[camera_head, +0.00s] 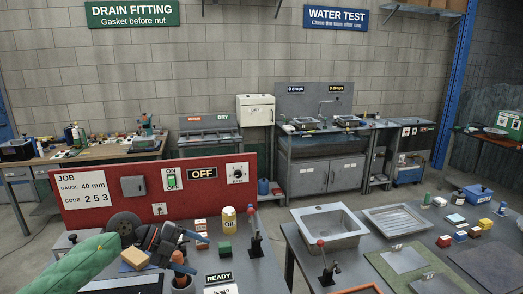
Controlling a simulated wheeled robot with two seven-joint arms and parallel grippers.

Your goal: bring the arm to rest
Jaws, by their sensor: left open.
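My left arm, in a green sleeve, comes in from the lower left in the head view. Its dark left gripper (190,252) is over the left bench, in front of the red panel (110,190), with its fingers pointing right. The jaws are apart and I see nothing held between them. A tan block (134,258) and a dark round wheel (123,224) show close beside the gripper; whether they touch it I cannot tell. My right gripper is not in view.
A yellow oil jar (229,220), a green block (224,248) and a red-knobbed clamp (254,236) stand right of the gripper. The right bench holds a sink (330,226), a drain tray (395,219) and several small blocks. Floor shows between the front benches and back wall.

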